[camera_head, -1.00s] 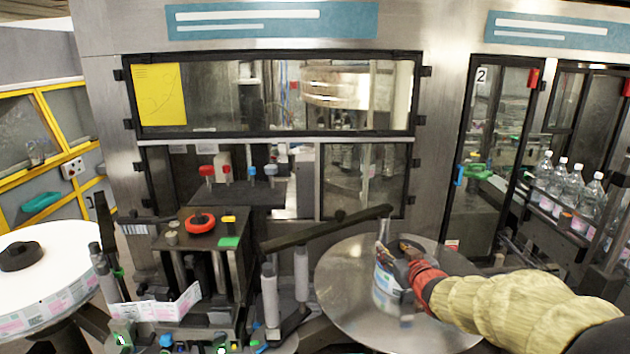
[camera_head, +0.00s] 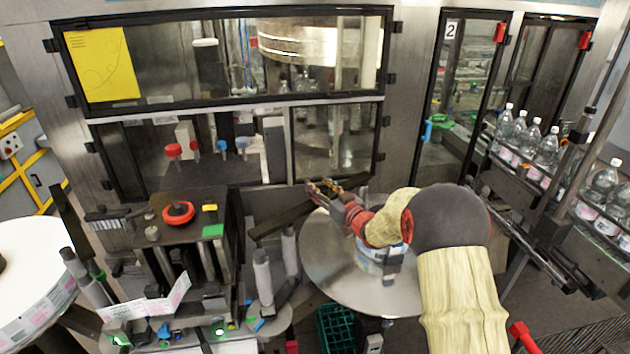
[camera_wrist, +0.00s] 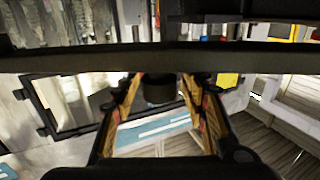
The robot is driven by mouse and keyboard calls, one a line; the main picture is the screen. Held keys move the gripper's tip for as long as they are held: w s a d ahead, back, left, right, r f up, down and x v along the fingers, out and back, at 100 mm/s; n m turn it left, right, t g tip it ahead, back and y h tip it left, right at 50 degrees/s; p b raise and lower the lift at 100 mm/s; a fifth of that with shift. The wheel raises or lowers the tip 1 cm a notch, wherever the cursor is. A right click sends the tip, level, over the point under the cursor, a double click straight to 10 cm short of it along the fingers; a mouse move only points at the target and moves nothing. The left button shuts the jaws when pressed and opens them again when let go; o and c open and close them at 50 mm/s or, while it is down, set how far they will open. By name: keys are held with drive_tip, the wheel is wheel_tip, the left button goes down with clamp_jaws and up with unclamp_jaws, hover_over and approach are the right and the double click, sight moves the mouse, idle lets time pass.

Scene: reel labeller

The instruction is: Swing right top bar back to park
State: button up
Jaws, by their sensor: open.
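The right top bar (camera_head: 278,223) is a dark flat arm that reaches from its post, left of the reel plate, over the back part of that plate. In the wrist view the bar (camera_wrist: 70,62) crosses the whole picture just beyond my fingertips. A short dark round knob (camera_wrist: 158,90) stands out from the bar between my two fingers. My gripper and wrist hide part of the bar in the head view.
The round metal reel plate (camera_head: 335,275) lies below, with a label roll (camera_head: 376,262) on it, partly hidden by my arm. Two grey rollers (camera_head: 263,275) stand left of it. The glazed machine front (camera_head: 335,140) is close behind. Bottles (camera_head: 545,150) line the right.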

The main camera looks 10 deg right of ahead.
drive_tip(key=shift+x, duration=1.3)
drive_tip(key=shift+c, duration=0.8)
clamp_jaws()
